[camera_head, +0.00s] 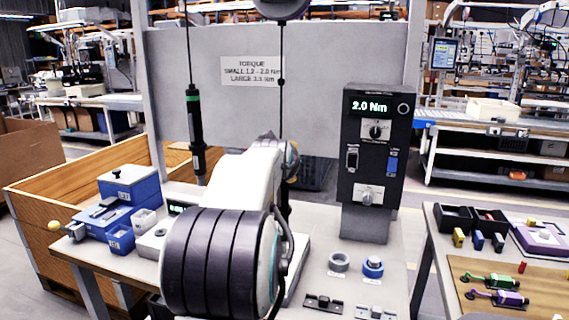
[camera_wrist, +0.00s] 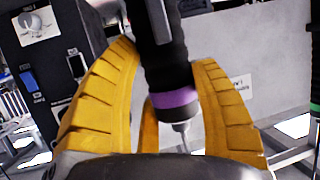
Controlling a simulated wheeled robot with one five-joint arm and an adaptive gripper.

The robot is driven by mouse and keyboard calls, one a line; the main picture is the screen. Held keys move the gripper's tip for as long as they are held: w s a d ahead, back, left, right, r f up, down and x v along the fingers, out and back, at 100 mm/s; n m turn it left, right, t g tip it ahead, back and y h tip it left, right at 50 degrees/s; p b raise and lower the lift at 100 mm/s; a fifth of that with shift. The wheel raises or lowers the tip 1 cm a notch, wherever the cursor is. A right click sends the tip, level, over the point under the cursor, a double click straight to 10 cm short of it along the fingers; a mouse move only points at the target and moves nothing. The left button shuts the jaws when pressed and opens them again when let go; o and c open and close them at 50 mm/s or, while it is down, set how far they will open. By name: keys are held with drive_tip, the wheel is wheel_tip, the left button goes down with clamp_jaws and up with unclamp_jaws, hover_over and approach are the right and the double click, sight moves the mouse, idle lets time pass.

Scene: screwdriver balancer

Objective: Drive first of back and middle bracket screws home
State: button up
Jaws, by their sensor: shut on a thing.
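In the wrist view, my gripper (camera_wrist: 165,62) has its yellow fingers closed around a black screwdriver with a purple band (camera_wrist: 175,98). Its thin bit (camera_wrist: 184,138) points down, and the tip is hidden behind my own wrist. In the head view, my arm hides most of this screwdriver; its cable (camera_head: 281,105) runs up to the balancer (camera_head: 282,8). A second screwdriver with a green band (camera_head: 194,125) hangs free at the left. Two small bracket-like parts, one dark (camera_head: 323,303) and one grey (camera_head: 375,312), lie at the bench front. Any bracket or screw under the bit is hidden.
A torque controller (camera_head: 376,150) reading 2.0 Nm stands right of my arm. A grey ring (camera_head: 339,262) and a blue ring-shaped part (camera_head: 372,267) lie before it. Blue boxes (camera_head: 130,185) stand at the left. A side table (camera_head: 455,262) at the right holds trays and tools.

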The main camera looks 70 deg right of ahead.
drive_tip(key=shift+f+b, duration=0.55)
drive_tip(key=shift+f, duration=0.25)
idle(0.9)
drive_tip(key=shift+r, duration=0.2)
drive_tip(key=shift+r+p, duration=2.45)
drive_tip(key=shift+r, duration=0.55)
